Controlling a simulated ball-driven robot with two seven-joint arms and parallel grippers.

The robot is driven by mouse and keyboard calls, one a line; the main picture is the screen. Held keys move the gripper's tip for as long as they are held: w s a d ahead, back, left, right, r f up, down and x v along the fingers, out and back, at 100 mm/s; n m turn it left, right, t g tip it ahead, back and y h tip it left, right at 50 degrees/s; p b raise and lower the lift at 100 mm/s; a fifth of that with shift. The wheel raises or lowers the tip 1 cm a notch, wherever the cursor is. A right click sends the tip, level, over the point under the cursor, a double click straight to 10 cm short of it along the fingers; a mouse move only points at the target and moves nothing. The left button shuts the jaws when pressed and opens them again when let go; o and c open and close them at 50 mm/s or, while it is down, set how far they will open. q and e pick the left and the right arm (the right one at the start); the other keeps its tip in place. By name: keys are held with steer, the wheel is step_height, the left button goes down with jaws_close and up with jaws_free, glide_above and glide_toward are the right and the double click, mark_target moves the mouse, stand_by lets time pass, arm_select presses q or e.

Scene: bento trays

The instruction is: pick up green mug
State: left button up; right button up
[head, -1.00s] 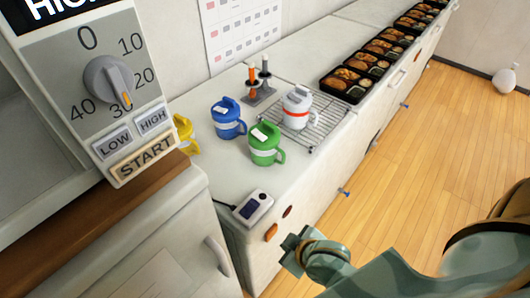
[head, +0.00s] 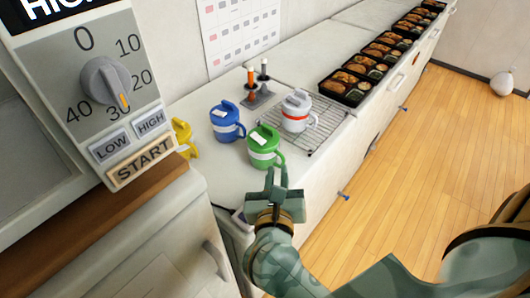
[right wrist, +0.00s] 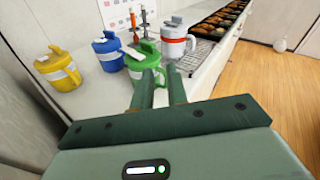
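The green mug (head: 264,146) stands upright on the white counter, with a lid, a pale label band and its handle toward the right. It also shows in the right wrist view (right wrist: 143,58), partly hidden behind my fingers. My right gripper (head: 276,180) is just in front of the mug on the near side, its fingers pointing at it. In the right wrist view the two fingers (right wrist: 160,85) are apart with a narrow gap and nothing clearly between them. My left gripper is not in view.
A blue mug (head: 226,122) stands to the left behind the green one, a yellow mug (head: 184,138) farther left. A white mug (head: 297,112) stands on a wire rack (head: 325,128). Several bento trays (head: 344,92) line the counter behind. A microwave panel (head: 98,106) fills the left.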

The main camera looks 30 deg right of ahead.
step_height(320, 180, down, 5)
steer(key=s+m+g+y, duration=0.1)
steer(key=m+g, duration=0.2)
steer(key=b, duration=0.5)
glide_toward(283, 160)
steer(key=shift+m, duration=0.3)
steer(key=w+d+f, duration=0.2)
steer(key=w+f, duration=0.1)
steer(key=shift+w+d+f, duration=0.3)
steer(key=shift+w+d, duration=0.05)
steer(key=b+x, duration=0.2)
steer(key=x, duration=0.3)
steer(key=shift+w+d, duration=0.25)
steer(key=shift+r, duration=0.1)
steer(key=shift+r, duration=0.1)
jaws_close()
